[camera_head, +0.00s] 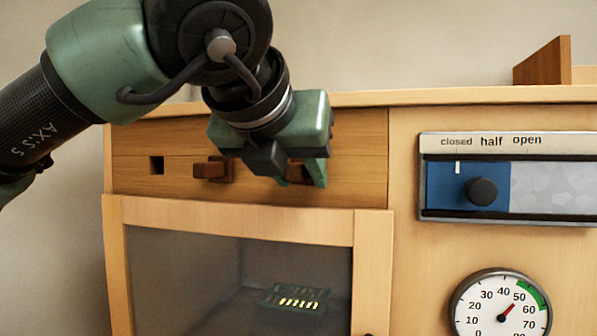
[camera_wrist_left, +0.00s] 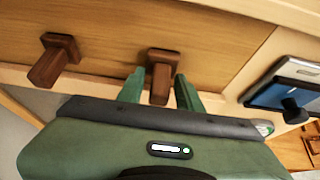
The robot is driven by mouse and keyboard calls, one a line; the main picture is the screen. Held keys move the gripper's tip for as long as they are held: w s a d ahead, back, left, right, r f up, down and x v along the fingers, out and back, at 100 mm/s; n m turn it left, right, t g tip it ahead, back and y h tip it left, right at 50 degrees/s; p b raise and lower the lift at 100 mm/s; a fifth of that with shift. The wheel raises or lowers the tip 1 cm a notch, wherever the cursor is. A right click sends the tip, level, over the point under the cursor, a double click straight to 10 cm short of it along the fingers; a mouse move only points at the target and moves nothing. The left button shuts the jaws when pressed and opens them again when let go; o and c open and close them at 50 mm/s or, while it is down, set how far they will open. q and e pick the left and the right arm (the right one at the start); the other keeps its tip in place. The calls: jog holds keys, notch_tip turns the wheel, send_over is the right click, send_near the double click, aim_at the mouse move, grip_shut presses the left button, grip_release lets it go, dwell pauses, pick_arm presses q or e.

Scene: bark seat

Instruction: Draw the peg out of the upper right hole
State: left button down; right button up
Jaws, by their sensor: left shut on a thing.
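A wooden drawer-like panel (camera_head: 350,150) spans the top of the cabinet. It has an empty square hole (camera_head: 156,165) at the left. A dark brown peg (camera_head: 212,168) sticks out of the panel right of that hole. A second dark peg (camera_head: 299,174) sits farther right, partly hidden by my left gripper (camera_head: 298,176). In the left wrist view this right peg (camera_wrist_left: 160,78) stands between the two green fingers of my left gripper (camera_wrist_left: 160,92), which is shut on it. Its wide collar appears close to the panel. The other peg (camera_wrist_left: 50,65) is left of the fingers.
Below is a glazed door (camera_head: 170,270) with a dark slotted tray (camera_head: 295,298) behind it. At the right are a slider plate (camera_head: 510,180) with a black knob and a round dial (camera_head: 502,310). A wooden block (camera_head: 540,62) stands on the top.

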aim_at(288, 175)
pick_arm(q)
jog(key=shift+s+a+f+b, duration=0.1)
jog(key=shift+s+b, duration=0.2)
jog(key=shift+s+a+b, duration=0.25)
jog(key=shift+s+b, duration=0.25)
jog(key=shift+s, duration=0.35)
jog(key=shift+s+a+b, duration=0.25)
jog(key=shift+s+b, duration=0.25)
jog(key=shift+s, duration=0.3)
jog(key=s+a+b, duration=0.2)
jog(key=s, duration=0.4)
jog(key=shift+b, duration=0.4)
